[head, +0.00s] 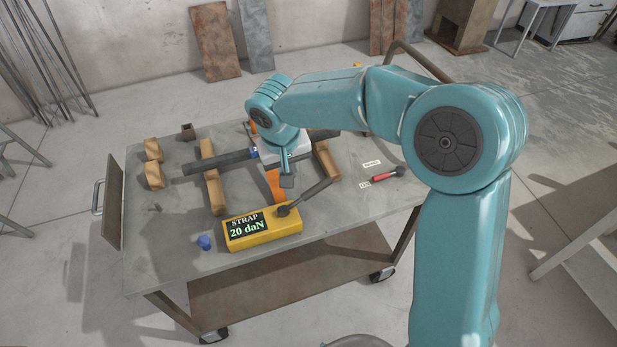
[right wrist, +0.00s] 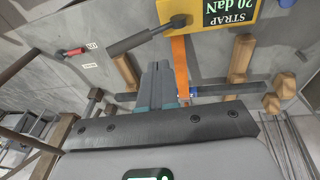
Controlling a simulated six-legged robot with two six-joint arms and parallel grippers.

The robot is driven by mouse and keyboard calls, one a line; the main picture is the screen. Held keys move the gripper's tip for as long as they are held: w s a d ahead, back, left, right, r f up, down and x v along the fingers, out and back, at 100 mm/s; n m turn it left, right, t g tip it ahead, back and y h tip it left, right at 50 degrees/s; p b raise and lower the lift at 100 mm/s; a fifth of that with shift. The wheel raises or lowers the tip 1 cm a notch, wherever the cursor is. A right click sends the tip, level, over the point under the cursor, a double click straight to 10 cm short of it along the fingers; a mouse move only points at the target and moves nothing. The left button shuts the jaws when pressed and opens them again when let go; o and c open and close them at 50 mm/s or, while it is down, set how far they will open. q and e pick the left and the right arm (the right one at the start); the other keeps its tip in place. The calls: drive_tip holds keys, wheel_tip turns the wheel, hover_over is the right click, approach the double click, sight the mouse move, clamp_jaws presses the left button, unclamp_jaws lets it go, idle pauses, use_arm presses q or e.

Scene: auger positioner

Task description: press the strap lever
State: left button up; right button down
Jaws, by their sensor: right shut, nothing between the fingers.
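The yellow strap box (head: 262,232) stands near the table's front edge, its display reading "STRAP 20 daN". Its dark grey strap lever (head: 308,194) slants from a round pivot on the box towards the back right, clear of the tabletop at its far end. In the right wrist view the lever (right wrist: 140,38) and the box (right wrist: 225,14) lie beyond my fingertips. My right gripper (head: 287,182) is shut and empty, pointing down beside the orange strap (head: 274,187), behind the pivot and left of the lever. It appears apart from the lever. My left gripper is out of view.
A dark tube (head: 215,162) lies across wooden blocks (head: 213,188) behind the box. A red-handled tool (head: 385,176) and small labels lie to the right. A blue knob (head: 204,242) sits left of the box. The table's left part (head: 165,245) is mostly clear.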

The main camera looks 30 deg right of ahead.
drive_tip(key=shift+m+h, duration=0.4)
drive_tip(key=shift+m, duration=0.1)
drive_tip(key=r, duration=0.1)
drive_tip(key=d+r, duration=0.1)
drive_tip(key=r, duration=0.1)
drive_tip(key=d+r, duration=0.1)
drive_tip(key=shift+d+r, duration=0.1)
drive_tip(key=shift+r, duration=0.2)
hover_over(313, 190)
drive_tip(key=w+a, duration=0.1)
drive_tip(key=a, duration=0.1)
wheel_tip(313, 190, down, 9)
drive_tip(key=shift+w+f, duration=0.1)
drive_tip(key=shift+s+d+f+p, duration=0.15)
drive_tip(key=shift+d+f, duration=0.15)
drive_tip(key=shift+f, duration=0.35)
drive_tip(key=shift+s+d+f+p, duration=0.1)
drive_tip(key=shift+s+d+f, duration=0.2)
drive_tip(key=shift+f, duration=0.35)
drive_tip(key=shift+s+d+f+p, duration=0.1)
drive_tip(key=shift+d+f, duration=0.25)
drive_tip(key=shift+f, duration=0.3)
